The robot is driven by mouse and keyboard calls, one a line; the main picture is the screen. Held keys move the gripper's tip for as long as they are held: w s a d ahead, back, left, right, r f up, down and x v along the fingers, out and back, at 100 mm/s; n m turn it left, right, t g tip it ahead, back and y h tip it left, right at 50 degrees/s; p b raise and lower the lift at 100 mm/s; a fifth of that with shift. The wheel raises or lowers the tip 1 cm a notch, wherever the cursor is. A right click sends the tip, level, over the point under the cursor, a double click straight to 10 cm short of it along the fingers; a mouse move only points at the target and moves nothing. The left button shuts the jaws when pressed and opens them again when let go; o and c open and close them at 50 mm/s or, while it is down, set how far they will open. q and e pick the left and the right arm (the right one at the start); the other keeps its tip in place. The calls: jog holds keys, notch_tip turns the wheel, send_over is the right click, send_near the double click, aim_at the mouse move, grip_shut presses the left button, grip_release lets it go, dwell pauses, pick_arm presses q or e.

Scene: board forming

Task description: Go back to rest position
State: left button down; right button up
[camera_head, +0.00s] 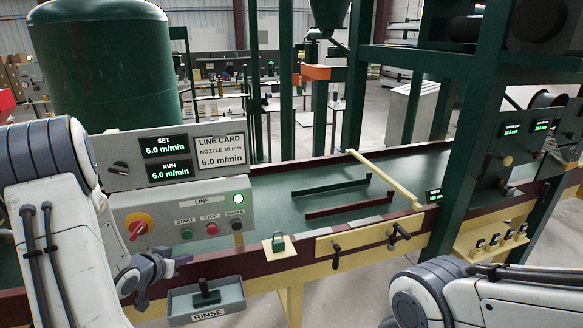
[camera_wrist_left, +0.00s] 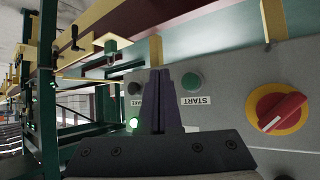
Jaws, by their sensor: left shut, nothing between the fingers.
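My left gripper (camera_head: 180,261) is in front of the control panel (camera_head: 170,200), below its row of buttons. In the left wrist view its two dark fingers (camera_wrist_left: 161,98) are together with nothing between them. The panel there shows a green START button (camera_wrist_left: 191,82), a red rotary switch on a yellow ring (camera_wrist_left: 278,110) and a lit green lamp (camera_wrist_left: 134,123). In the head view the displays (camera_head: 167,159) read SET 6.0 and RUN 6.0 m/min. My right arm shows at the lower right; its gripper is out of the picture.
A grey RINSE tray (camera_head: 228,303) with a dark-handled tool hangs on the front, close to my left gripper. The green line bed (camera_head: 270,190) runs to the right, crossed by a yellow bar (camera_head: 385,180). Clamps (camera_head: 400,235) stick out of its front edge. A green post frame stands at right.

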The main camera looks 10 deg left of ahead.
pick_arm(q)
jog(key=s+d+m+g+b, duration=0.25)
jog(key=d+g+b, duration=0.35)
jog(key=d, duration=1.7)
jog(key=s+d+m+g+b, duration=0.1)
jog(key=s+d, duration=0.3)
jog(key=s, duration=0.3)
jog(key=s+d+f+m+g+b, duration=0.1)
jog(key=s+d+m+g+b, duration=0.1)
jog(key=s+d, duration=0.3)
jog(key=s+d+m+g+h+b, duration=0.1)
jog(key=s+d, duration=0.3)
jog(key=s, duration=0.6)
jog(key=shift+s+d+f+m+g+b, duration=0.15)
jog(key=shift+s+d+m+g+b, duration=0.1)
jog(key=shift+d+m+g+b, duration=0.25)
